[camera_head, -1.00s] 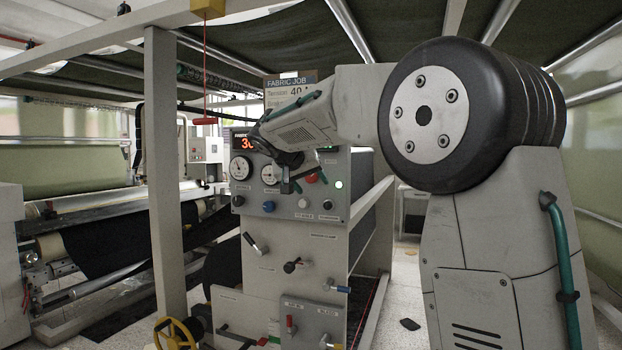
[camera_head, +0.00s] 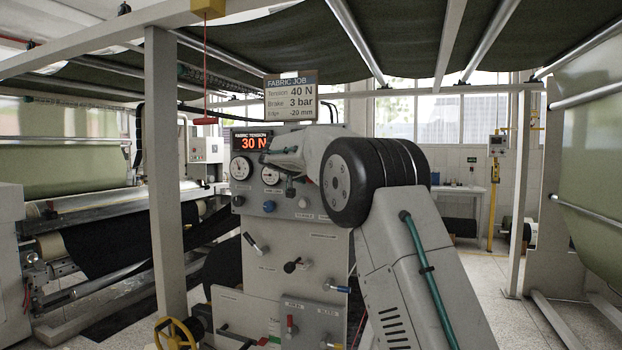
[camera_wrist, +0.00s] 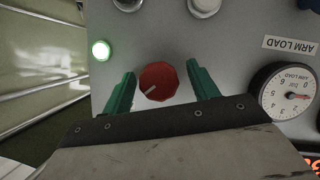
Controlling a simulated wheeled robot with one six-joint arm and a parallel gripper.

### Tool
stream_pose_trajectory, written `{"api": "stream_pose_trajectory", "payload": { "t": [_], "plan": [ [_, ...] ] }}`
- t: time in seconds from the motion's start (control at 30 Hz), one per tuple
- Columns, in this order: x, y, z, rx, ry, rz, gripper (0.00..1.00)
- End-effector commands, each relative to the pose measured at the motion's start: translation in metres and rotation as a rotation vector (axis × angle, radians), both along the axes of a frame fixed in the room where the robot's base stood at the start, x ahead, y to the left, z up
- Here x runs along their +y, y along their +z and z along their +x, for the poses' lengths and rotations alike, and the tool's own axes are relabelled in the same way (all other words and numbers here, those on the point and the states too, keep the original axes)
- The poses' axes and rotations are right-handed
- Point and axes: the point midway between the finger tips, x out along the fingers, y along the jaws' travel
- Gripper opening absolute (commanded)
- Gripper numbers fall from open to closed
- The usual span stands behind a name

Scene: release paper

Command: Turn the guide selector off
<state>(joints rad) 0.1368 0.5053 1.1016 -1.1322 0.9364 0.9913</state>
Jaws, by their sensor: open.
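A red faceted knob (camera_wrist: 160,77) with a white pointer mark sits on the grey panel in the wrist view. The mark points toward the lower left of that picture. No label for the knob shows, so I cannot tell its set positions. My gripper (camera_wrist: 157,70) is open, with one green finger on each side of the knob and a gap at each side. I cannot tell how far the fingertips are from the panel. In the head view my arm hides the red knob on the control panel (camera_head: 318,238).
A lit green lamp (camera_wrist: 101,50) is beside the knob, and an ARM LOAD gauge (camera_wrist: 285,91) is on the other side. White knobs are along the panel's edge. In the head view, a display (camera_head: 252,142) reads 30 N, and levers (camera_head: 291,266) are lower on the panel.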

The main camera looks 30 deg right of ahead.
Motion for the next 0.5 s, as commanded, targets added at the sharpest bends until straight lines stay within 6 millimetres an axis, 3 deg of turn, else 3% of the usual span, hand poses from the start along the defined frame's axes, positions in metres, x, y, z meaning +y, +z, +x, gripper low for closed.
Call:
{"api": "stream_pose_trajectory", "payload": {
  "t": [0.27, 0.43, 0.5],
  "plan": [
    [-0.0017, -0.0007, 0.0009, 0.000, 0.000, 0.000, 0.59],
    [-0.0015, -0.0007, 0.0009, 0.000, 0.000, 0.000, 0.15],
    [-0.0015, -0.0008, 0.0009, 0.000, 0.001, 0.001, 0.15]
  ]
}}
